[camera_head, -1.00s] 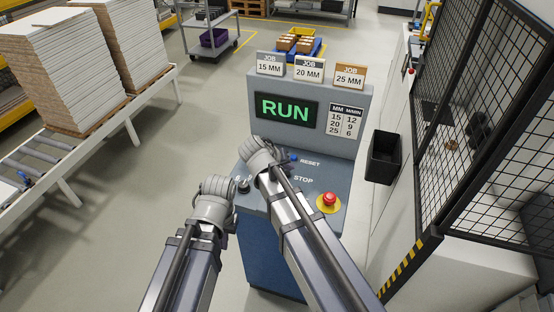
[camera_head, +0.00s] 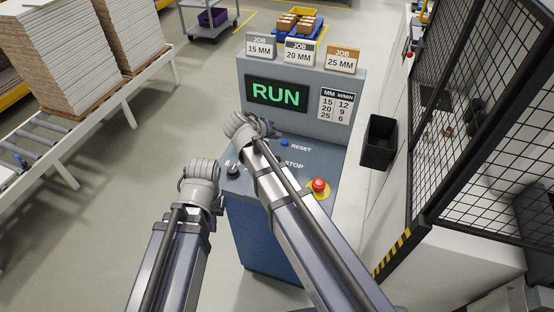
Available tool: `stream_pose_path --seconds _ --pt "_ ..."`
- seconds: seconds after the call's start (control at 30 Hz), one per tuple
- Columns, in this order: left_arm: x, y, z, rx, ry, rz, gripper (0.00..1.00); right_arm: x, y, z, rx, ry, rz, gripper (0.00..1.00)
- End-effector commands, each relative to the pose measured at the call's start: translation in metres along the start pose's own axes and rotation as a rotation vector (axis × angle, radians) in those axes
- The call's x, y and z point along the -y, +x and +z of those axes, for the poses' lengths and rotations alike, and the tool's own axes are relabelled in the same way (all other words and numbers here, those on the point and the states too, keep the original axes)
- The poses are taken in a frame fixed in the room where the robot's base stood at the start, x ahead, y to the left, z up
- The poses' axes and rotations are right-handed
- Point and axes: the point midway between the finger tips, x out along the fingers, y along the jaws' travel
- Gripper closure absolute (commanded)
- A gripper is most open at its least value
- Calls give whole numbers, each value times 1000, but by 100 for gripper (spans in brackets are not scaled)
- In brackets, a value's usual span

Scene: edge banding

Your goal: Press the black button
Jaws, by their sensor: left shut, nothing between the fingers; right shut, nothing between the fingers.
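The control console's sloped panel (camera_head: 318,168) stands ahead of me. A black knob (camera_head: 233,171) sits at its left edge, with small white markings partly hidden. I cannot make out a separate black button; my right arm covers part of the panel. A blue button (camera_head: 285,143) is beside the RESET label, and a red mushroom button (camera_head: 319,185) on a yellow ring is below the STOP label. My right gripper (camera_head: 265,127) is shut, over the panel's upper left, its fingers mostly hidden. My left gripper (camera_head: 201,168) is shut, left of the knob and apart from it in the picture.
The console's screen (camera_head: 277,95) reads RUN in green, with three JOB cards (camera_head: 299,51) on top and a speed table (camera_head: 335,105). A black bin (camera_head: 379,143) and a mesh fence (camera_head: 480,110) stand right. A roller conveyor (camera_head: 75,130) with board stacks is left.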

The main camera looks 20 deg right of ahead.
Motion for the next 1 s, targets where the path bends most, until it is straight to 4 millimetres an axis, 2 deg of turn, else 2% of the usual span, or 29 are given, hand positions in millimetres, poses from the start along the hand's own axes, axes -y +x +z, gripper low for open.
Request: stream_pose_path --seconds 0.53,0.7,1.0 --pt "-7 72 -4 0 6 -1 100 37 50 37 0 0 0 100" --pt "-7 80 -5 0 5 -1 100 41 56 41 0 0 0 100" --pt "-7 79 -5 0 5 -1 100 40 55 40 0 0 0 100"
